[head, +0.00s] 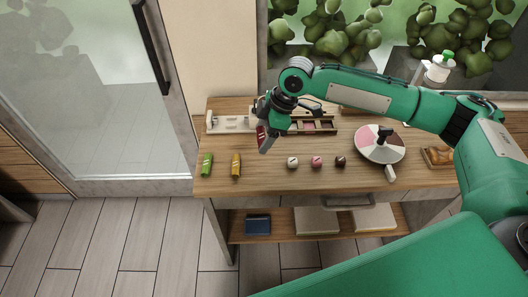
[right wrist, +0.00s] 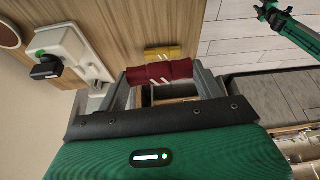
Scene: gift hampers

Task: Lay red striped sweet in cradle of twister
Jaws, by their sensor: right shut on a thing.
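My right gripper (head: 265,140) is shut on the red striped sweet (head: 262,132), held above the back left of the table. In the right wrist view, the dark red sweet with white stripes (right wrist: 160,73) lies crosswise between the two fingers of the gripper (right wrist: 160,80). The white twister (head: 234,123) stands at the table's back left, behind and left of the sweet. In the right wrist view the twister (right wrist: 72,42) shows a black knob and a green spot; the sweet is apart from it. A green and black arm, probably my left, shows at upper right (right wrist: 290,24); its jaws are unclear.
A green sweet (head: 207,165) and a yellow sweet (head: 236,166) lie at the table's front left. Three round sweets (head: 316,161) sit mid-table. A compartment box (head: 325,125) stands behind them, partly hidden by my arm. A coloured disc (head: 380,150) stands right.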

